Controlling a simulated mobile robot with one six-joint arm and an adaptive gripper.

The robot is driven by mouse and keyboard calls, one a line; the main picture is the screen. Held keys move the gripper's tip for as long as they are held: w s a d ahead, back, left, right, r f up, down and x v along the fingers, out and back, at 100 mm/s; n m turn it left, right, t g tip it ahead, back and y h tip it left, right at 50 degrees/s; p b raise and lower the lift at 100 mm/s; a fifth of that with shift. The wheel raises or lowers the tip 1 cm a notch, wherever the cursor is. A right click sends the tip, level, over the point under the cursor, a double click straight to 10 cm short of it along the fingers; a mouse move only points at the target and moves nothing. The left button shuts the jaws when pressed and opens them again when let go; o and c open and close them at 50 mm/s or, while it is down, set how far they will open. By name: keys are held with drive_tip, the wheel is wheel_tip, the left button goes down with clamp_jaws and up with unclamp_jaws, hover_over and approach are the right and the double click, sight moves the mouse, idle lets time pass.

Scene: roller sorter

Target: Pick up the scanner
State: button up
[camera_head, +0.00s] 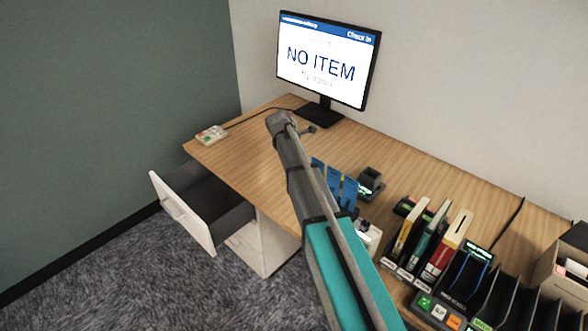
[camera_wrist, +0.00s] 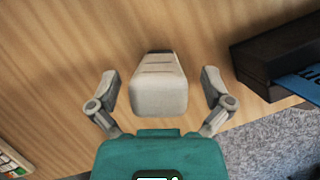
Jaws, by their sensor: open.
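My gripper (camera_wrist: 158,76) is open over the wooden desk (camera_wrist: 60,50); its two pale fingers stand apart on either side. A pale grey, ridged, wedge-shaped thing with a dark far end (camera_wrist: 158,92) shows between the fingers in the wrist view. It may be the scanner; I cannot tell whether it touches the desk or the fingers. In the head view my gripper (camera_head: 285,121) is low over the desk in front of the monitor, and my arm covers much of that spot. No scanner can be made out for sure there.
A monitor (camera_head: 328,60) reading "NO ITEM" stands at the back. A small pale device (camera_head: 211,134) lies at the desk's left corner. Blue cards (camera_head: 343,190) in a dark holder stand right of my arm. An open drawer (camera_head: 183,215) juts out at the left front.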

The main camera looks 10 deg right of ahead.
drive_tip(key=c, duration=1.3)
drive_tip(key=shift+r, duration=0.1)
wheel_tip(320, 180, up, 10)
drive_tip(key=p, duration=1)
wheel_tip(320, 180, up, 14)
drive_tip(key=p, duration=1.3)
drive_tip(key=shift+f+p, duration=0.25)
drive_tip(key=shift+p, duration=0.15)
drive_tip(key=shift+a, duration=0.15)
